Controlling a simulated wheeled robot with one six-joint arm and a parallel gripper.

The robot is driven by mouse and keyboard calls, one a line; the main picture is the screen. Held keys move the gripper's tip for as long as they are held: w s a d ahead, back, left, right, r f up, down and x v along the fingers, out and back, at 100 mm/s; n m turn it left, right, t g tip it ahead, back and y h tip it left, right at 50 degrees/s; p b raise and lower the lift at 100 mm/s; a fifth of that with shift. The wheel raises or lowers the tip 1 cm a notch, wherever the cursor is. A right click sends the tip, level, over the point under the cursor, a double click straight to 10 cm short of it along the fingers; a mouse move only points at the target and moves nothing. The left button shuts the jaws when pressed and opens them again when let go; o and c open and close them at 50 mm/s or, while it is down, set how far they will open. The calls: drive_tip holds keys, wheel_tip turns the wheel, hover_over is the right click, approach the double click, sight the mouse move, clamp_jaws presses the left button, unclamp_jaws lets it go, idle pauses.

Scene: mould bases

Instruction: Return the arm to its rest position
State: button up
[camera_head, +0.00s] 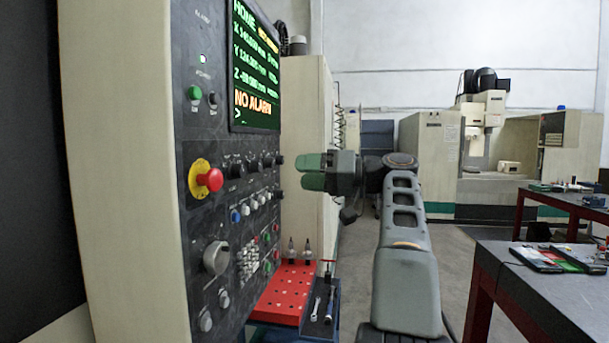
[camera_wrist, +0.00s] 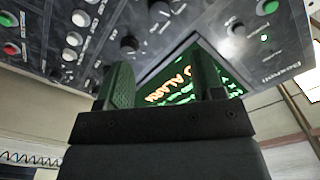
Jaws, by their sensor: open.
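My gripper (camera_head: 311,172) is at the middle of the head view, at the end of my raised grey arm, with its green fingers pointing left. The fingertips are close to the right edge of the machine's control panel (camera_head: 222,200); I cannot tell whether they touch it. In the wrist view my gripper (camera_wrist: 165,85) shows two green fingers apart with nothing between them. Behind them are the panel's knobs and its screen (camera_wrist: 185,85). The screen (camera_head: 254,70) also shows in the head view, with green text and the words "NO ALARM".
A red emergency button (camera_head: 209,180) sticks out from the panel. Below my gripper stands a red rack (camera_head: 285,292) with tool holders, beside a dark tray (camera_head: 322,305) with tools. Tables (camera_head: 540,280) stand at the right. Another machine (camera_head: 433,165) is at the back, across open floor.

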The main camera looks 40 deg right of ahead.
drive_tip(key=w+d+f+m+h, duration=0.3)
drive_tip(key=d+f+m+h, duration=0.3)
drive_tip(key=f, duration=0.4)
drive_tip(key=a+f+m+g+h, duration=0.2)
drive_tip(key=a+f+m+g, duration=0.15)
drive_tip(key=f, duration=0.95)
drive_tip(key=s+a+f+n+g+h, duration=0.2)
drive_tip(key=s+a+f+n+g, duration=0.1)
drive_tip(key=s+a+f, duration=0.4)
drive_tip(key=s+a+f+n+g+h, duration=0.2)
drive_tip(key=s+a+f+n, duration=0.4)
drive_tip(key=a+f, duration=0.6)
drive_tip(key=shift+s+a+f+g, duration=0.45)
drive_tip(key=shift+s+a, duration=0.5)
drive_tip(key=shift+a, duration=0.9)
